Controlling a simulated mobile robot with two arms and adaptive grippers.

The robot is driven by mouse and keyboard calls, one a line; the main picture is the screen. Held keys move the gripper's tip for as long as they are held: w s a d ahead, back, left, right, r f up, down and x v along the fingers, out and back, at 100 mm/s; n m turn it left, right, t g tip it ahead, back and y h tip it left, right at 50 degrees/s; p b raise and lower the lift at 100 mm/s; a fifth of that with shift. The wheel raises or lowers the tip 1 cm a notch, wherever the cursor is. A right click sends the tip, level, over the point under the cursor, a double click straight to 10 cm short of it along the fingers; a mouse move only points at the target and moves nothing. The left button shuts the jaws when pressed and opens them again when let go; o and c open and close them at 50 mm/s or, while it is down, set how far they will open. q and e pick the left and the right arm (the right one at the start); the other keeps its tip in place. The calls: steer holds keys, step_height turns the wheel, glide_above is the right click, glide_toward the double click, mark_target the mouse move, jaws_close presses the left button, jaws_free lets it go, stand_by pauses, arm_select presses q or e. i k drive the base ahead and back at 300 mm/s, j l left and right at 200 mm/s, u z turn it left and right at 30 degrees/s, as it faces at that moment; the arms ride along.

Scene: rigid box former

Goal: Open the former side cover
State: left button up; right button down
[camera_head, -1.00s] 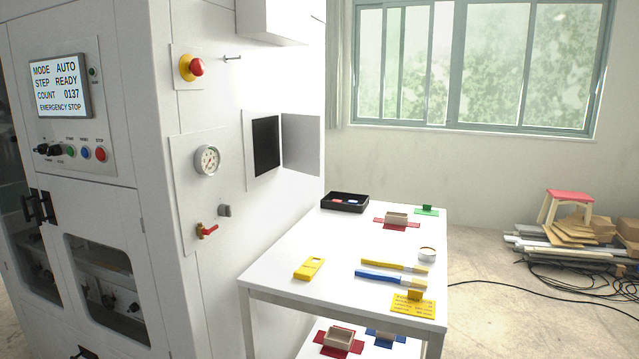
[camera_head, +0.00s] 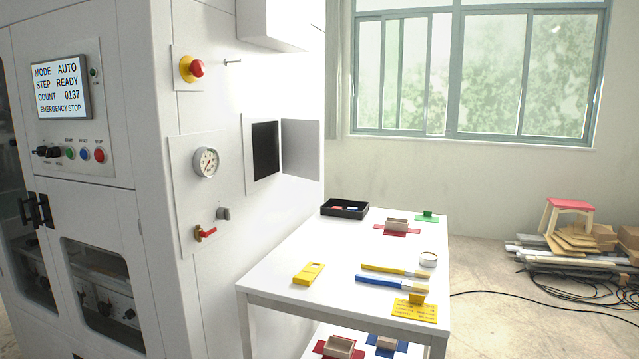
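The white box former (camera_head: 215,260) fills the left half of the head view. Its right-hand side has a dark square opening (camera_head: 265,149) with a grey panel (camera_head: 301,148) standing beside it; I cannot tell for sure whether this is the side cover. The side also carries a pressure gauge (camera_head: 206,162), a red-handled valve (camera_head: 205,233), a grey knob (camera_head: 223,214) and a red emergency button (camera_head: 196,68) on a yellow base. The front has a lit screen (camera_head: 61,87) and windowed doors with dark handles (camera_head: 36,211). Neither of my grippers is in view.
A white table (camera_head: 330,255) stands close to the machine's right side. It holds a black tray (camera_head: 344,208), a yellow tool (camera_head: 308,273), brushes (camera_head: 391,283) and a small box (camera_head: 397,225).

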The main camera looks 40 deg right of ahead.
mark_target(301, 138)
steer(key=i+l+z, duration=0.1)
steer(key=l+z, duration=0.35)
steer(key=i+l+z, duration=0.15)
steer(key=l+z, duration=0.15)
steer(key=z, duration=0.15)
steer(key=i+l+z, duration=0.2)
steer(key=l+z, duration=0.25)
steer(key=j, duration=0.1)
